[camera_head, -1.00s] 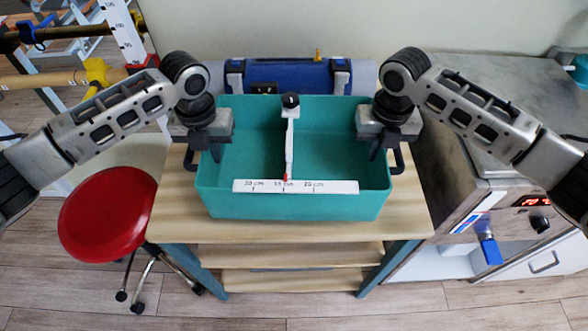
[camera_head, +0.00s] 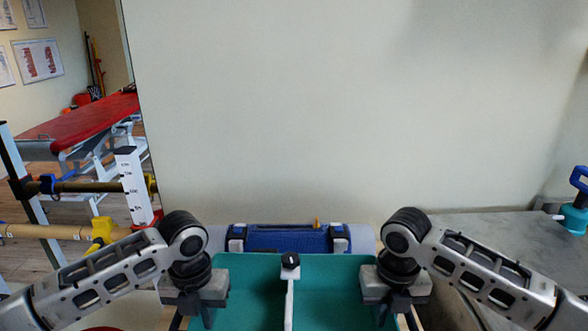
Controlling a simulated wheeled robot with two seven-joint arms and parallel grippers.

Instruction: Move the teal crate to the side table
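The teal crate (camera_head: 335,280) shows at the bottom centre, its near part cut off by the frame's lower edge. A slim white piece with a black knob (camera_head: 290,262) stands inside along its middle. My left gripper (camera_head: 207,310) is at the crate's left side and my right gripper (camera_head: 386,310) is at its right side, both pointing down at the rim. The closure of the fingers on the crate's sides is not clear. I cannot tell which surface is the side table.
A blue case (camera_head: 288,238) lies behind the crate, against the bare wall (camera_head: 340,110). A grey worktop (camera_head: 490,226) is at the right, with a teal and blue bottle (camera_head: 575,212). A rack with bars (camera_head: 85,187) and a red couch (camera_head: 85,122) are at the left.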

